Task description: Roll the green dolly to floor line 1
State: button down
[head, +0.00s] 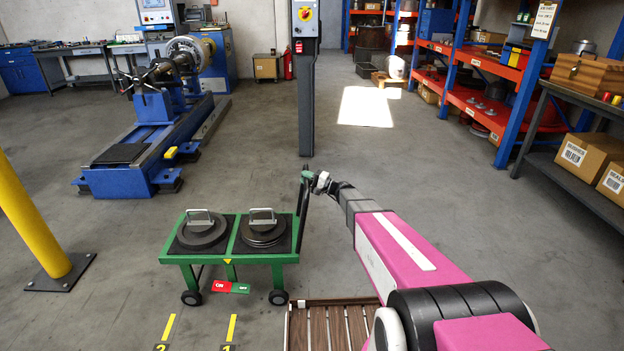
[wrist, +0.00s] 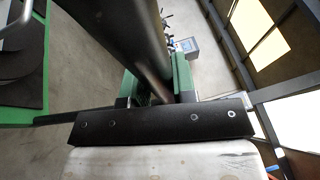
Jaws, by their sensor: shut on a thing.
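The green dolly (head: 270,258) stands on the floor in front of me, left of my arm. It bears two stacks of dark round weights with grey handles, a left stack (head: 203,232) and a right stack (head: 263,231). A small yellow triangle (head: 228,261) marks its front edge. Yellow floor line 1 (head: 232,328) and floor line 2 (head: 169,327) lie nearer me. My gripper (head: 309,177) is shut on the dolly's upright handle (head: 301,211) at the right end. The dark handle also shows in the wrist view (wrist: 125,38).
A slatted wooden platform (head: 335,326) lies right of the dolly's near wheel. A yellow post (head: 30,215) stands at left, a grey post (head: 306,100) behind. A blue balancing machine (head: 150,150) is at back left; shelves (head: 475,105) line the right. Floor around the dolly's left side is clear.

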dwell(0.3)
jog(key=c, duration=0.9)
grip_release()
jog(key=shift+a, duration=0.1)
jog(key=v, duration=1.1)
jog(key=shift+a, duration=0.1)
jog(key=s+a+f+n+g+h, duration=0.1)
jog(key=s+f+n+g+h, duration=0.2)
jog(key=s, duration=0.5)
jog(key=s+a+f+n+g+h, duration=0.1)
jog(key=s+g+h, duration=0.3)
jog(key=s, duration=0.4)
jog(key=s+d+h, duration=0.3)
jog(key=s, duration=0.1)
jog(key=s+d+r+n+h, duration=0.1)
jog(key=s+d+h, duration=0.2)
jog(key=s+h, duration=0.1)
jog(key=s+d+h, duration=0.4)
jog(key=shift+s+d+r+g, duration=0.15)
jog(key=shift+s+g, duration=0.1)
jog(key=shift+g, duration=0.15)
